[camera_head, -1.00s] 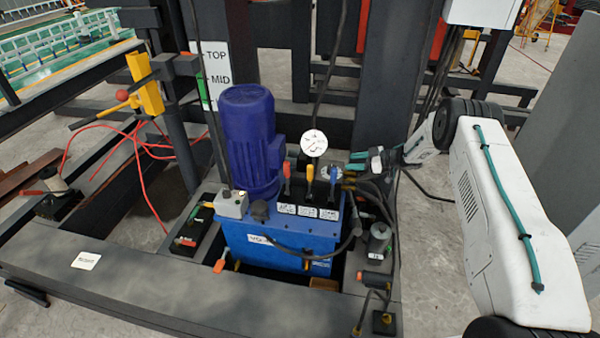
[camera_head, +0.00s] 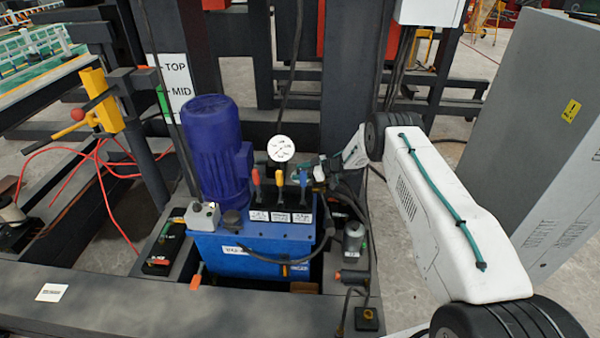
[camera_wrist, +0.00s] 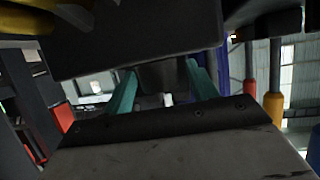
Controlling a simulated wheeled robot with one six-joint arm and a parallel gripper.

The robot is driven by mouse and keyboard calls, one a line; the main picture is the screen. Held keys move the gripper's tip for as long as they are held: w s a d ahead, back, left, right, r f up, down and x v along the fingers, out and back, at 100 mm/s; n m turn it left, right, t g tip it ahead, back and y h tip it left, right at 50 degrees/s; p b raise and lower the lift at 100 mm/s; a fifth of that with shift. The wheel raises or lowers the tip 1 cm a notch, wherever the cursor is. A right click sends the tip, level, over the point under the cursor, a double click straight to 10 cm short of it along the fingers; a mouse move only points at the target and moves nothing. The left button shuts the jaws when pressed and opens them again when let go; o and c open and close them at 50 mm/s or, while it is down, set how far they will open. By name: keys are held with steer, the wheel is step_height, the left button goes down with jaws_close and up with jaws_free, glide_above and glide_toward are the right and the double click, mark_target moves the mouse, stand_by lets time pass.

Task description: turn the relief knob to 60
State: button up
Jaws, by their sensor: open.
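The hydraulic unit has a blue tank (camera_head: 250,262), a blue-purple motor (camera_head: 215,150) and a round white dial gauge (camera_head: 281,149). Its valve block carries a red lever (camera_head: 256,178), a yellow lever (camera_head: 279,177) and a blue lever (camera_head: 304,178). I cannot clearly single out the relief knob or read its setting. My gripper (camera_head: 318,168) is just right of the blue lever, beside the valve block, partly hidden by hoses. In the wrist view my gripper (camera_wrist: 164,82) has its teal fingers apart. A dark blocky part (camera_wrist: 163,75) shows between them; I cannot tell whether they touch it.
Black hoses (camera_head: 345,200) loop right of the valve block. A grey cabinet (camera_head: 530,130) stands at the right. A dark upright post (camera_head: 350,70) rises behind the unit. A yellow clamp with a red-knobbed handle (camera_head: 100,100) is at the left. A dark beam (camera_head: 150,305) runs along the front.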

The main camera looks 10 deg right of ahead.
steer(key=shift+c, duration=0.4)
steer(key=c, duration=0.9)
steer(key=shift+w+d+n+g+y, duration=0.15)
steer(key=shift+n+g+y, duration=0.65)
steer(key=shift+n+g, duration=1.15)
steer(key=shift+r+n+g, duration=0.1)
steer(key=shift+n+g, duration=0.15)
steer(key=shift+g, duration=0.2)
steer(key=shift+r, duration=0.1)
steer(key=o, duration=1)
